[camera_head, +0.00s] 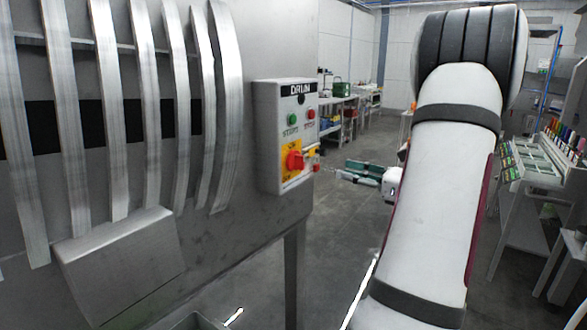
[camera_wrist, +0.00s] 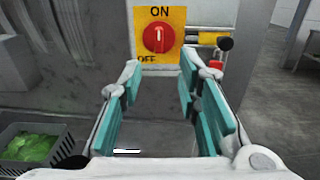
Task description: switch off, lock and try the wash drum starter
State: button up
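The drum starter (camera_head: 265,140) is a grey box on the side of the metal drum frame, labelled DRUM. It has a green START button (camera_head: 292,119) and a red STOP button (camera_head: 311,114). Below them a red rotary switch (camera_head: 294,160) sits on a yellow plate. In the wrist view the red switch (camera_wrist: 153,40) has its white mark upright, toward ON; OFF is at lower left. Beside it are a yellow piece (camera_wrist: 205,38) and black and red round ends, unclear what. My gripper (camera_head: 343,170) is open and empty, right of the box; its teal-padded fingers (camera_wrist: 160,65) are apart, short of the switch.
The slatted drum housing (camera_head: 150,110) fills the left. A grey crate with green leaves (camera_wrist: 30,145) is at lower left in the wrist view. Shelves (camera_head: 340,105) stand at the back and a bench (camera_head: 530,165) at right. Floor between is clear.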

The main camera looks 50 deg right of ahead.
aim_at(304, 162)
jog(key=w, duration=0.8)
jog(key=w+a, duration=0.1)
jog(key=w, duration=0.4)
jog(key=shift+w, duration=0.1)
grip_shut()
